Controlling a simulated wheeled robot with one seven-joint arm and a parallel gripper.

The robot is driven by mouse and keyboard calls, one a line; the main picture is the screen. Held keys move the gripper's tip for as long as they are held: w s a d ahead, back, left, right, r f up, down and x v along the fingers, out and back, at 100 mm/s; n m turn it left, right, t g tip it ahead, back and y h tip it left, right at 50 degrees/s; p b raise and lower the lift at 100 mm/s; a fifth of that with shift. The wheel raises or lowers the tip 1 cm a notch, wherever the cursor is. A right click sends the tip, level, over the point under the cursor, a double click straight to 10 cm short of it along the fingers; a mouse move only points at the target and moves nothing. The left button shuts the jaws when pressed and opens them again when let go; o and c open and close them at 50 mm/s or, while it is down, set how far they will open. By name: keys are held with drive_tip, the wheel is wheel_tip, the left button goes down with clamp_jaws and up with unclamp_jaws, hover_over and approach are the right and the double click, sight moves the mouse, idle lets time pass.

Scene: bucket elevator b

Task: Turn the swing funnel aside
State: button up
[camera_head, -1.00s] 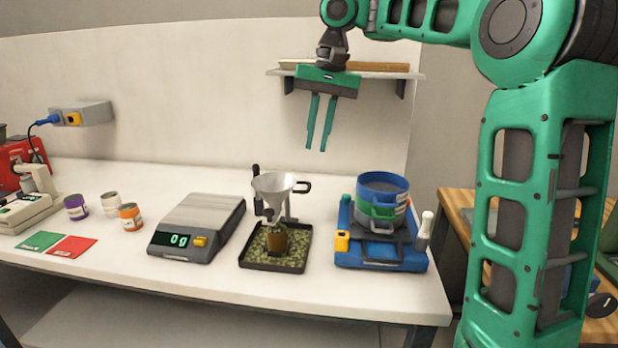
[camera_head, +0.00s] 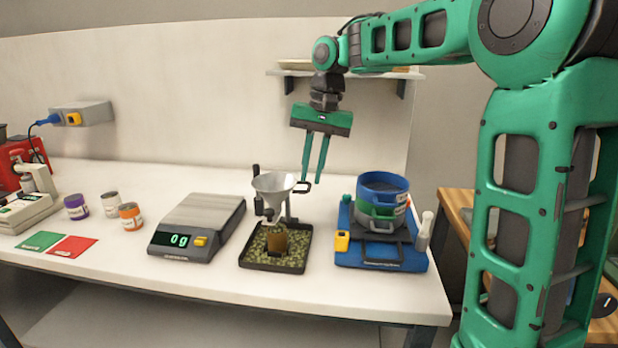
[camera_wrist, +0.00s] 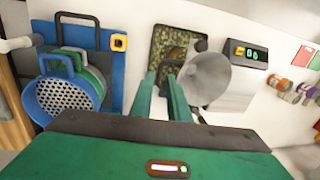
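In the wrist view my gripper (camera_wrist: 162,82) has two green fingers apart, just left of the funnel cone (camera_wrist: 205,78). The handle is partly hidden there, and I cannot tell whether the fingers touch it.
A scale (camera_head: 212,215) reading 0 g stands left of the tray. A blue stand (camera_head: 385,258) with stacked sieves (camera_head: 383,190) is on the right. A shelf (camera_head: 400,74) hangs on the wall behind my arm. Jars and cards lie at the left.

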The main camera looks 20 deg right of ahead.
drive_tip(key=shift+w+a+f, duration=0.1)
drive_tip(key=shift+f, duration=0.7)
drive_tip(key=shift+c, duration=0.2)
clamp_jaws()
idle(0.8)
